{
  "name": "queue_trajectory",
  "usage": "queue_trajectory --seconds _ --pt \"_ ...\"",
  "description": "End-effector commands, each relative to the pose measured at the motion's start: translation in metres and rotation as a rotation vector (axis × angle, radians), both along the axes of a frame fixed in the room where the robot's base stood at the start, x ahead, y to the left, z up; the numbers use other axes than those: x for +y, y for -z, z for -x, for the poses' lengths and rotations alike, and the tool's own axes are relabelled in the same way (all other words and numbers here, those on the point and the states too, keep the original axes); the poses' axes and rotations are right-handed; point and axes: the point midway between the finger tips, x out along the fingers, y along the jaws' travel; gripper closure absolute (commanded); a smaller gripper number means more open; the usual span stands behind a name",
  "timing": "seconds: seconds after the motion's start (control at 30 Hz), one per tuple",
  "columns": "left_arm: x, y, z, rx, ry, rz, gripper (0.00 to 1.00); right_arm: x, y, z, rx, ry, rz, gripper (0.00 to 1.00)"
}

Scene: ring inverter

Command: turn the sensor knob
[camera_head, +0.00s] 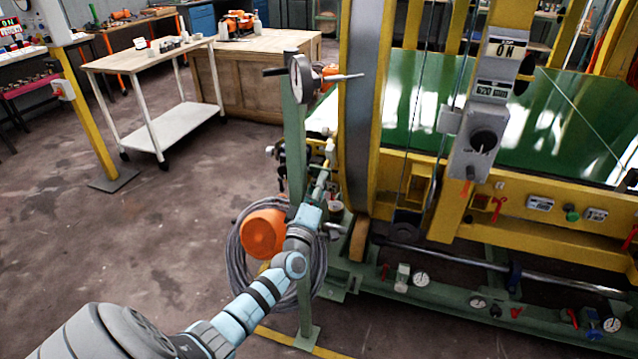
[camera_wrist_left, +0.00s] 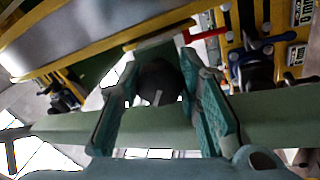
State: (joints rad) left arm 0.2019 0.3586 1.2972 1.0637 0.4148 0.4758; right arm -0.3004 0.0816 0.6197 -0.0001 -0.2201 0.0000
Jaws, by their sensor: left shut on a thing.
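In the left wrist view a dark round knob (camera_wrist_left: 158,82) with a pale pointer mark sits between the two teal fingers of my left gripper (camera_wrist_left: 160,68). The fingers are shut on its sides. A green beam runs behind the fingers. In the head view my left arm comes in from the lower left, and my left gripper (camera_head: 325,172) is beside the green post (camera_head: 293,150). The gripped knob cannot be made out there. Another black knob (camera_head: 483,141) is on a grey control box (camera_head: 472,165) to the right, apart from the gripper. My right gripper is not in view.
A dial gauge (camera_head: 301,78) tops the green post. An orange part (camera_head: 263,233) and coiled cable (camera_head: 240,275) hang close to my arm. The yellow machine frame (camera_head: 366,120) stands just right of the gripper. A cart (camera_head: 150,65) stands back left; open floor lies between.

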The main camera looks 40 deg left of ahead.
Motion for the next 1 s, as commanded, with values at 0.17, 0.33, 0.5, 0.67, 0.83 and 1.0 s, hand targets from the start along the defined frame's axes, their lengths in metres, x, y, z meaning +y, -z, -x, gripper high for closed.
queue_trajectory --seconds 0.17,0.33,0.5,0.67,0.83,1.0 --pt "-0.0001 0.001 0.0001 0.008 -0.005 -0.018 0.96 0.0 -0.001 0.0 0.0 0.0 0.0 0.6" --pt "-0.0001 0.0011 0.0002 0.009 -0.005 -0.02 0.96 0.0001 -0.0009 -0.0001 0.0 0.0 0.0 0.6" --pt "-0.0001 0.0012 0.0002 0.009 -0.005 -0.02 0.96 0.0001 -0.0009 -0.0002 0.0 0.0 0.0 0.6" --pt "-0.0001 0.0008 0.0002 0.008 -0.006 -0.019 0.47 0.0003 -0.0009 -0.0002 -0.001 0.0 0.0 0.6" --pt "0.0 0.0006 0.0 0.007 -0.005 -0.019 0.47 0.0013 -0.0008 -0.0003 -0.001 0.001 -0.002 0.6" --pt "-0.0017 0.002 0.0043 0.008 -0.004 -0.019 0.47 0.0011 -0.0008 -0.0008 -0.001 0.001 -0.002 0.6"
